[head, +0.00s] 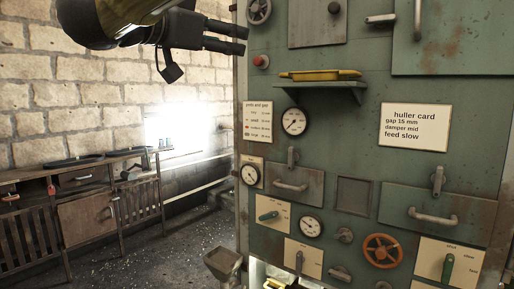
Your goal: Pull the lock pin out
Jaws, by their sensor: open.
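My gripper (241,39) is at the top left of the head view, in front of the stone wall and near the left edge of the green machine panel (345,110). Its two black fingers point right and are apart, with nothing between them. I cannot make out a part that is clearly the lock pin. Small grey latch-like parts stand above the left drawer handle (291,157) and the right drawer handle (438,180). A red knob (260,61) sits on the panel just below my fingers.
A shelf (320,86) with a yellow item juts from the panel. Gauges, an orange handwheel (383,251), a green lever (447,267) and a "huller card" (414,127) are on it. A wooden bench (85,205) stands along the left wall. Floor between is partly open.

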